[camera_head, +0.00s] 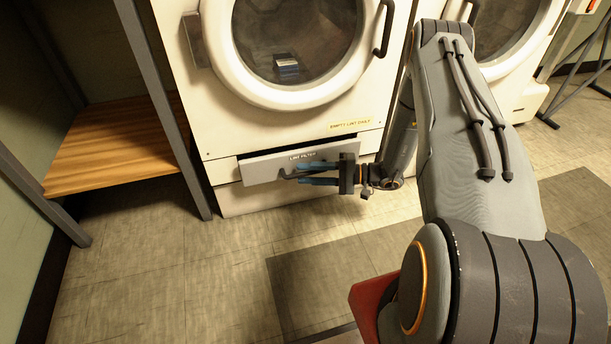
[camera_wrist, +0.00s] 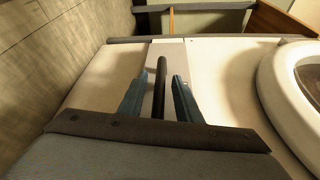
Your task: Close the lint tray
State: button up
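The lint tray (camera_head: 262,168) is a grey panel marked "LINT FILTER" low on the white dryer. It stands a little out from the body, with a dark gap along its top edge. In the wrist view its grey front (camera_wrist: 172,52) carries a dark bar handle (camera_wrist: 160,88). My gripper (camera_head: 292,174) is in front of the panel, its blue fingers pointing left along it. In the wrist view my gripper (camera_wrist: 162,82) is open, with one finger on each side of the handle and visible gaps to it. My gripper hides part of the tray's right half.
The dryer's round door (camera_head: 298,45) is above the tray and looks closed. A wooden shelf (camera_head: 120,145) with grey metal legs stands at left. A second machine (camera_head: 510,45) is at right. The tiled floor (camera_head: 200,270) in front is mostly free; a darker mat (camera_head: 310,285) lies there.

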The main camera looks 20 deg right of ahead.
jog(key=shift+w+a, duration=0.1)
jog(key=shift+a, duration=0.2)
grip_shut()
jog(key=shift+w+f+b, duration=0.1)
jog(key=shift+w+b, duration=0.55)
jog(key=shift+w, duration=1.3)
jog(key=shift+w+d, duration=0.1)
jog(key=shift+w, duration=0.05)
grip_release()
